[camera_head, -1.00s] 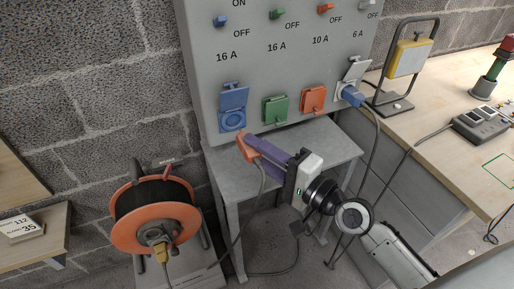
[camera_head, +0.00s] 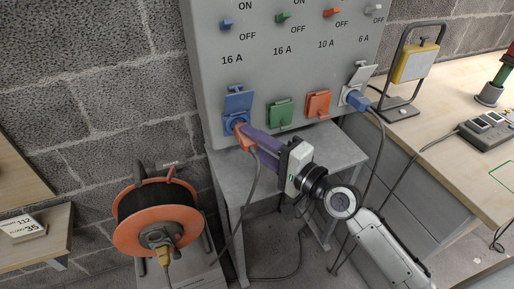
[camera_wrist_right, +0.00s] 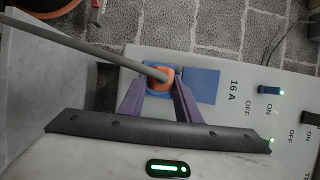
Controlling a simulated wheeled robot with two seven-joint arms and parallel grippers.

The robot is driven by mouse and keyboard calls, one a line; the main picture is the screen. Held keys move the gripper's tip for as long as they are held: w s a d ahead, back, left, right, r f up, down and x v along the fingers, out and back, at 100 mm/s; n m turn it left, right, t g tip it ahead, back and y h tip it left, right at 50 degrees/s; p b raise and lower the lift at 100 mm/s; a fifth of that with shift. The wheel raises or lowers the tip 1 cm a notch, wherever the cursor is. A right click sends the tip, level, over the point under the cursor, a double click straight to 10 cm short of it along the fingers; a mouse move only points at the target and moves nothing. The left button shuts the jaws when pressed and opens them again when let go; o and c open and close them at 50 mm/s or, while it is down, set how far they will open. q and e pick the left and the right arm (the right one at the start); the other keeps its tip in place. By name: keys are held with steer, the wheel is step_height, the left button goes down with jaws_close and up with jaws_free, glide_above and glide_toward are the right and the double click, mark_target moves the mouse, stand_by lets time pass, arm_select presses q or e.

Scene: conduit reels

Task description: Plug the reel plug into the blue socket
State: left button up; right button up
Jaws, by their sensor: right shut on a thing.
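My right gripper (camera_head: 250,138) is shut on the orange reel plug (camera_head: 241,134), its purple fingers on either side. The plug is at the blue socket (camera_head: 234,118), whose blue lid (camera_head: 239,100) stands open above it. In the right wrist view the orange plug (camera_wrist_right: 163,75) covers much of the blue socket (camera_wrist_right: 156,66), with the lid (camera_wrist_right: 201,85) beside it. I cannot tell how deep the plug sits. A grey cable hangs from the plug. The orange cable reel (camera_head: 160,219) stands at lower left. My left gripper is not in view.
The grey panel (camera_head: 300,75) also has a closed green socket (camera_head: 280,113), a closed orange socket (camera_head: 317,104) and a socket holding a blue plug (camera_head: 357,99). A grey table (camera_head: 335,152) stands below. A work lamp (camera_head: 407,60) stands on the wooden bench at right.

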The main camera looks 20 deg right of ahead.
steer(key=shift+w, duration=0.5)
steer(key=shift+w, duration=0.5)
stand_by(2.2)
steer(key=o, duration=1.1)
steer(key=b+v, duration=0.1)
steer(key=v, duration=0.9)
steer(key=shift+s+d+b, duration=0.1)
steer(key=shift+s+b, duration=0.1)
steer(key=shift+b, duration=0.1)
